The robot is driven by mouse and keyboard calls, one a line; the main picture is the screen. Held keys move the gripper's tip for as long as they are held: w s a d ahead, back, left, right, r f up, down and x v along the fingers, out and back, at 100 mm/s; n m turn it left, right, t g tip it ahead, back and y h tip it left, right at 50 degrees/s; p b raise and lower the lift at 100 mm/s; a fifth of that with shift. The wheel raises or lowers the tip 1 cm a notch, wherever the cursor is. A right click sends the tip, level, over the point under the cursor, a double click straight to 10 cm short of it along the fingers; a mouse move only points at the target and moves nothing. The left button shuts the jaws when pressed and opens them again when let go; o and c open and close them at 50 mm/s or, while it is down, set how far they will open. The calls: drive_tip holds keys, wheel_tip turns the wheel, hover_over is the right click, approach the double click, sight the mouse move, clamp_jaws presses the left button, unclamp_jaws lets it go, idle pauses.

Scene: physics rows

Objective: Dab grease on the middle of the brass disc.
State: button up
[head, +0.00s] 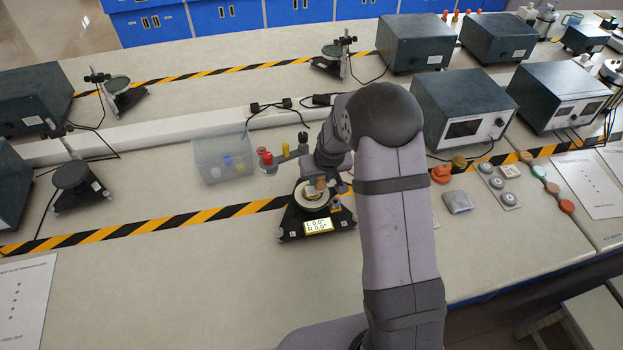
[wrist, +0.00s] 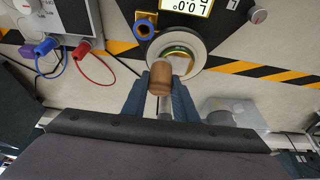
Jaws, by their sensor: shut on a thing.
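The brass disc (wrist: 180,52) shows as a gold-rimmed round inside a pale ring, on a dark base with a lit display (wrist: 190,5). In the head view the same base stands below my wrist, its display (head: 318,226) facing forward. My gripper (wrist: 160,92) is shut on a brown, wood-coloured cylinder (wrist: 160,76), held between its dark blue fingers. The cylinder overlaps the near edge of the disc in the wrist view. Its far end is hidden, so I cannot tell whether it touches the disc. In the head view the cylinder (head: 320,183) shows over the ring.
A clear bin (head: 208,160) with blue and yellow things stands left of the base. A rack with red and dark knobs (head: 267,158) is close beside my wrist. A blue-capped post (wrist: 144,27) rises beside the disc. Grey instrument boxes (head: 462,108) stand right.

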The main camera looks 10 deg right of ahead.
drive_tip(key=shift+d+f, duration=0.1)
drive_tip(key=shift+d, duration=0.4)
drive_tip(key=shift+a+p, duration=0.65)
drive_tip(key=shift+a, duration=1.7)
drive_tip(key=shift+a+b, duration=0.4)
drive_tip(key=shift+a, duration=0.75)
wheel_tip(320, 180, up, 8)
drive_tip(key=p, duration=0.5)
drive_tip(key=shift+d, duration=0.2)
